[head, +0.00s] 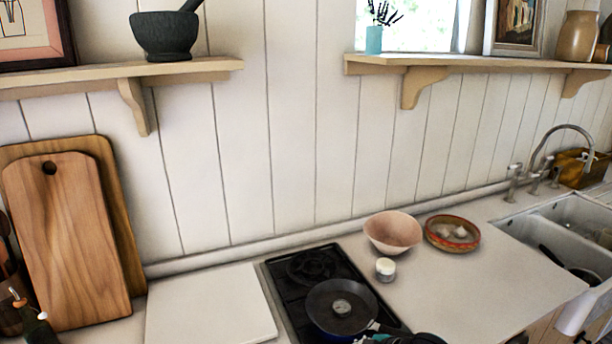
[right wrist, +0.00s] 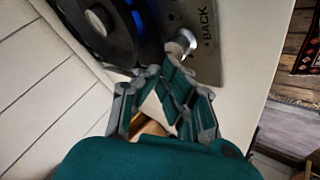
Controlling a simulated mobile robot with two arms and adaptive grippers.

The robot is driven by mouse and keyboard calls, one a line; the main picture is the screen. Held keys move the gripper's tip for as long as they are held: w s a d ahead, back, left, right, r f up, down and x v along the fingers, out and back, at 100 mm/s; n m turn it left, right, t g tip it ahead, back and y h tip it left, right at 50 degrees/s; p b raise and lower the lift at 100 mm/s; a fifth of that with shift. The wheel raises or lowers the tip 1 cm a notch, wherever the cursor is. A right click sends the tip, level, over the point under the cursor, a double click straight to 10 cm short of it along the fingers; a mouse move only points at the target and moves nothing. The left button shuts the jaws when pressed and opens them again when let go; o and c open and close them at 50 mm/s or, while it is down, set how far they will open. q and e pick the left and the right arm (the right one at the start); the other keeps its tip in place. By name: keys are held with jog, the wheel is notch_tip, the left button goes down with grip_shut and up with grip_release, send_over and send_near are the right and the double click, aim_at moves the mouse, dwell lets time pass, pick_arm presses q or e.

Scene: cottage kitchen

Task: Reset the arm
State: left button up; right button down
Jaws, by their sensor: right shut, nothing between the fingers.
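My right gripper (right wrist: 162,70) shows in the right wrist view with its teal and grey fingers drawn together and nothing between them. Its tips are close to a silver stove knob (right wrist: 182,42) on the metal panel marked "BACK"; I cannot tell whether they touch. In the head view only a dark and teal part of my right arm or gripper shows at the bottom edge, by the handle of a frying pan. The frying pan (head: 342,308) sits on the black hob. My left gripper is in neither view.
The black hob (head: 283,297) lies in the white counter. To its right stand a pink bowl (head: 393,232), a small white-topped jar (head: 386,269) and a patterned dish (head: 452,233). Cutting boards (head: 68,230) lean at left. The sink (head: 535,231) is far right. Counter at front right is clear.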

jog(key=shift+m+g, duration=0.4)
jog(key=shift+m, duration=0.5)
jog(key=s+a, duration=0.2)
jog(key=s+a+f, duration=0.1)
jog(key=s+a, duration=0.1)
jog(key=s, duration=0.1)
jog(key=s+a, duration=0.2)
jog(key=s, duration=0.1)
jog(key=shift+f, duration=0.2)
jog(key=s+d+f+m+g+h, duration=0.1)
jog(key=s+d+m+g+h, duration=0.15)
jog(key=s+d+m, duration=0.65)
jog(key=s+d+f+m+g+h, duration=0.1)
jog(key=s+d+f+m+h, duration=0.3)
jog(key=s, duration=0.9)
notch_tip(320, 180, down, 30)
jog(key=s+n+y+b, duration=0.1)
jog(key=n+y+b, duration=0.1)
jog(key=b, duration=0.3)
jog(key=s+d+f+g+b, duration=0.2)
jog(key=s+d+f, duration=0.1)
jog(key=s+f, duration=1.3)
jog(key=shift+d+f+h+b, duration=0.35)
jog(key=shift+d+f, duration=0.05)
jog(key=shift+f, duration=0.4)
